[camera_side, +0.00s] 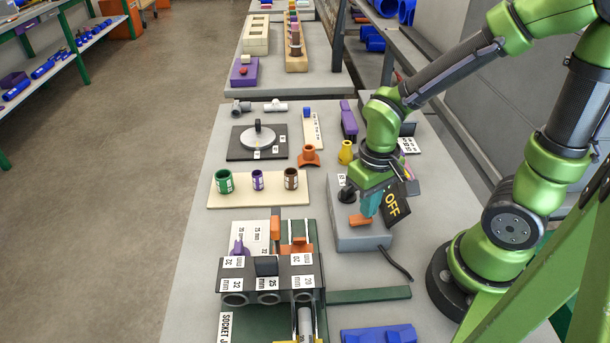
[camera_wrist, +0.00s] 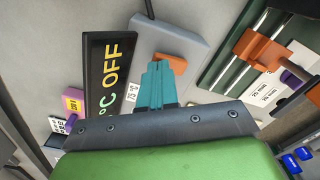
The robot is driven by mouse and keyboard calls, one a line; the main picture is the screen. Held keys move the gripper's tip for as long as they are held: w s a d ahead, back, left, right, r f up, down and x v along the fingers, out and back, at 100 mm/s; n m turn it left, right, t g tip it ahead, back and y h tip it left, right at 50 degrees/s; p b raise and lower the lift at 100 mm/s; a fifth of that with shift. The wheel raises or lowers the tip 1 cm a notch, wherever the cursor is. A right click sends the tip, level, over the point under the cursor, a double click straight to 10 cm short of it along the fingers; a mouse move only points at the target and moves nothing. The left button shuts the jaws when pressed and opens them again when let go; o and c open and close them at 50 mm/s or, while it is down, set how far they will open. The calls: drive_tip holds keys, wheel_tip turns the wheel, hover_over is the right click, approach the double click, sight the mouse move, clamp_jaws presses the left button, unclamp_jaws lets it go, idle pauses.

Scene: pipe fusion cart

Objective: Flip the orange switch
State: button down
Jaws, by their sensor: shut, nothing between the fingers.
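The orange switch (camera_side: 359,220) sits on top of a grey box (camera_side: 362,243), beside a black display (camera_side: 400,203) reading "OFF". In the wrist view the orange switch (camera_wrist: 171,63) shows just beyond the teal fingertips, partly hidden by them. The display's "OFF" text (camera_wrist: 114,62) is to its left there. My gripper (camera_side: 369,210) points down over the grey box with its teal fingers shut and empty. The fingertips (camera_wrist: 156,70) are right at the switch; I cannot tell whether they touch it.
A black knob (camera_side: 346,194) is on the box, left of my gripper. A cable (camera_side: 396,263) runs from the box. A dark fixture (camera_side: 268,277) with labelled sockets stands front left. A cream board (camera_side: 258,190) holds green, purple and brown pipe rings. A yellow cone (camera_side: 346,152) stands behind.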

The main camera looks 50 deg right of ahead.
drive_tip(key=shift+f, duration=0.45)
drive_tip(key=shift+r, duration=3.5)
drive_tip(key=shift+w, duration=0.1)
wheel_tip(320, 180, up, 10)
drive_tip(key=m+t+y, duration=0.1)
drive_tip(key=t+y, duration=0.1)
drive_tip(key=t, duration=0.5)
drive_tip(key=shift+w+r, duration=0.25)
drive_tip(key=shift+w, duration=0.15)
